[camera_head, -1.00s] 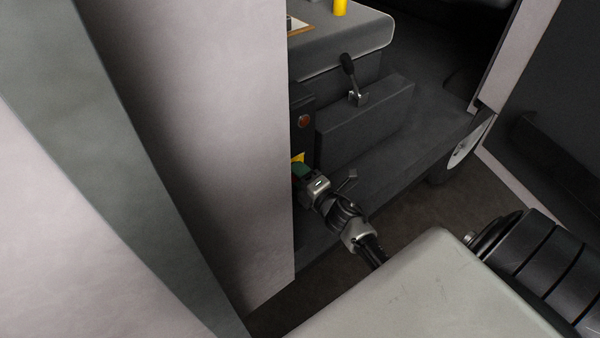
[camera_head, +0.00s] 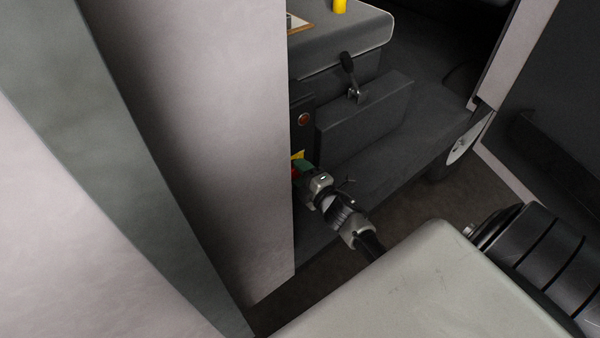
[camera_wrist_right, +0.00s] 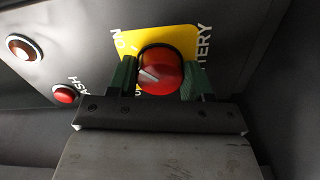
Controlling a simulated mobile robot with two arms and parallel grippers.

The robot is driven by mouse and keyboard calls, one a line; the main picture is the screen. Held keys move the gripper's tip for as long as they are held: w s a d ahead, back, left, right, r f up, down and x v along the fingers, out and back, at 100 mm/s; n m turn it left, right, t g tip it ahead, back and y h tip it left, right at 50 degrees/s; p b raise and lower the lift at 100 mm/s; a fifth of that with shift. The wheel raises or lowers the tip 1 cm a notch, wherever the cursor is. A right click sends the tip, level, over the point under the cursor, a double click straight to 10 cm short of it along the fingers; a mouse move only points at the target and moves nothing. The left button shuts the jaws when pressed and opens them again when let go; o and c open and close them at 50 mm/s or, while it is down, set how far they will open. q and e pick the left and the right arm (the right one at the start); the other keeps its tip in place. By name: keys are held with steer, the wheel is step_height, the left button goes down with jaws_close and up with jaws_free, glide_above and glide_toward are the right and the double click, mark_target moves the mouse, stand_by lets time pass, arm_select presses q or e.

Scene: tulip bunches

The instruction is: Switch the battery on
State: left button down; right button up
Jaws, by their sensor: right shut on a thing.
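The battery switch is a round red knob (camera_wrist_right: 160,71) with a white pointer mark, on a yellow plate (camera_wrist_right: 127,48) lettered "ON" and "BATTERY". Its mark points left in the right wrist view; more lettering beside it is partly hidden. My right gripper (camera_wrist_right: 158,80) has its green fingers on both sides of the knob and is shut on it. In the head view my right gripper (camera_head: 303,167) reaches the dark panel at the edge of the pale wall, with a bit of red showing beside it. My left gripper is not in view.
An orange-red round light (camera_wrist_right: 24,47) and a small red button (camera_wrist_right: 64,94) sit on the same panel. A pale wall (camera_head: 190,150) stands close left of my right gripper. A black lever (camera_head: 350,75) and grey seat (camera_head: 345,40) lie beyond. Dark step floor (camera_head: 400,155) is clear.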

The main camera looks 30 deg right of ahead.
steer(key=o, duration=0.9)
steer(key=shift+o, duration=0.2)
steer(key=shift+s, duration=0.1)
steer(key=s, duration=1)
steer(key=shift+s+d, duration=0.35)
steer(key=shift+d, duration=0.1)
